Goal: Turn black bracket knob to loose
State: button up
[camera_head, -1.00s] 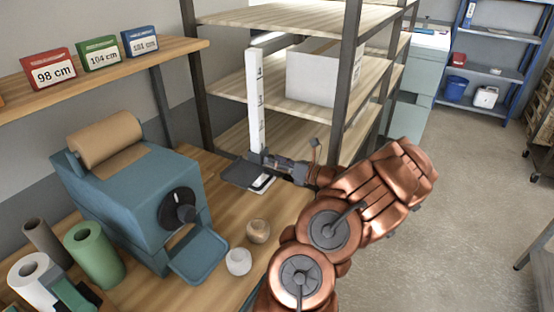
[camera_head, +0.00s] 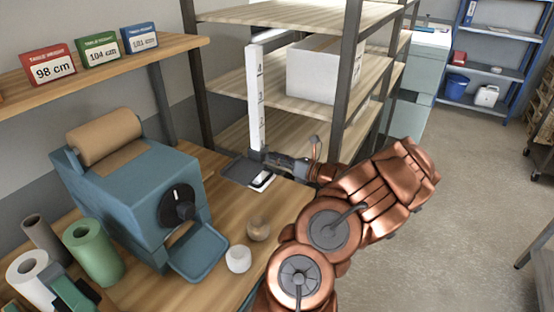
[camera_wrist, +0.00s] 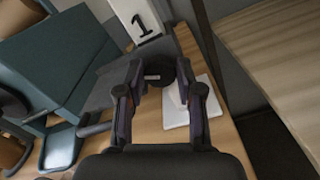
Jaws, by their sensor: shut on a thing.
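A white upright post (camera_head: 255,100) with black numbers stands on the wooden bench, and its "1" shows in the wrist view (camera_wrist: 140,22). A dark flat bracket plate (camera_head: 233,168) sits low beside the post, above a white base (camera_head: 259,184). The black bracket knob (camera_wrist: 160,72) shows between my fingertips in the wrist view. My gripper (camera_wrist: 160,78) is shut on it, one finger on each side. In the head view my gripper (camera_head: 274,159) reaches the post's foot from the right and hides the knob. I cannot read the knob's turn angle.
A blue machine (camera_head: 130,190) with a paper roll and a black dial (camera_head: 178,207) stands to the left. A shelf rack with a white box (camera_head: 312,72) stands behind my gripper.

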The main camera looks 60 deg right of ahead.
jog(key=shift+n+b, duration=1.9)
jog(key=shift+n, duration=0.2)
jog(key=o, duration=1.2)
jog(key=shift+c, duration=0.2)
jog(key=s, duration=1.2)
jog(key=shift+d, duration=0.25)
